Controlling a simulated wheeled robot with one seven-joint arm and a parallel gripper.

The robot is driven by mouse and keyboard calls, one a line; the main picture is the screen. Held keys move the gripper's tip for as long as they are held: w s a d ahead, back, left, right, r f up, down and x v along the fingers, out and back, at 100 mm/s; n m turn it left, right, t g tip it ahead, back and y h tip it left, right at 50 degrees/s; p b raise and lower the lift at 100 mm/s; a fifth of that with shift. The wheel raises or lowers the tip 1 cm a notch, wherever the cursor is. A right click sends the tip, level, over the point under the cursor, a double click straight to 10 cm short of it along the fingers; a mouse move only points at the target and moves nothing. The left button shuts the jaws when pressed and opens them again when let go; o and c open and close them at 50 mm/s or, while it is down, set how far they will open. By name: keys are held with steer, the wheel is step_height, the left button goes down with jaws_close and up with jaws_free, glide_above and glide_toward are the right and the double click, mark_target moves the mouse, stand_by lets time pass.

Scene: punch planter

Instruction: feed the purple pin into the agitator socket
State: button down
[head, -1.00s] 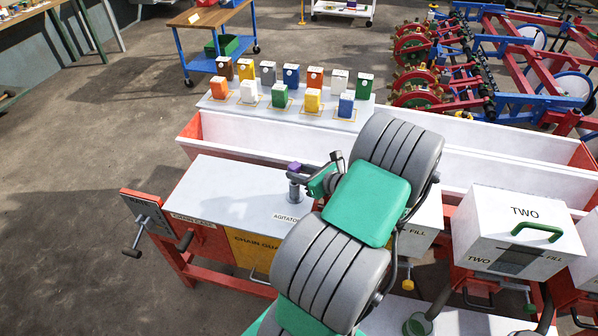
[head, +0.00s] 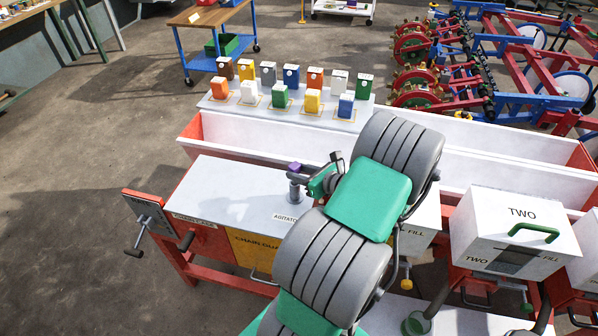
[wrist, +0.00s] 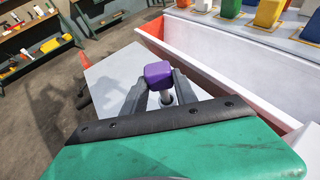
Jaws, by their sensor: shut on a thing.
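The purple pin (wrist: 158,74) has a block-shaped purple head and a pale shaft. Its head also shows in the head view (head: 294,166), just above the grey agitator socket (head: 295,191) on the white top. My gripper (wrist: 160,82) is shut on the pin, with one dark finger on each side. The shaft points down to the socket's dark opening (wrist: 168,99) in the wrist view. I cannot tell whether the tip is inside the opening or just above it. In the head view my gripper (head: 308,180) reaches in from the right, and my arm hides part of the "AGITATOR" label.
A long white trough (head: 240,137) with red ends runs behind the white top (head: 235,190). Several coloured boxes stand on a shelf (head: 230,105) beyond it. A crank (head: 150,225) juts out at the left. A white hopper marked TWO (head: 525,225) stands at the right.

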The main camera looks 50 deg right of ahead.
steer(key=shift+r+p, duration=1.05)
steer(key=shift+r, duration=0.2)
steer(key=shift+p, duration=0.75)
stand_by(0.6)
steer(key=shift+f+b, duration=1.1)
steer(key=shift+f, duration=0.65)
steer(key=c, duration=0.9)
jaws_free()
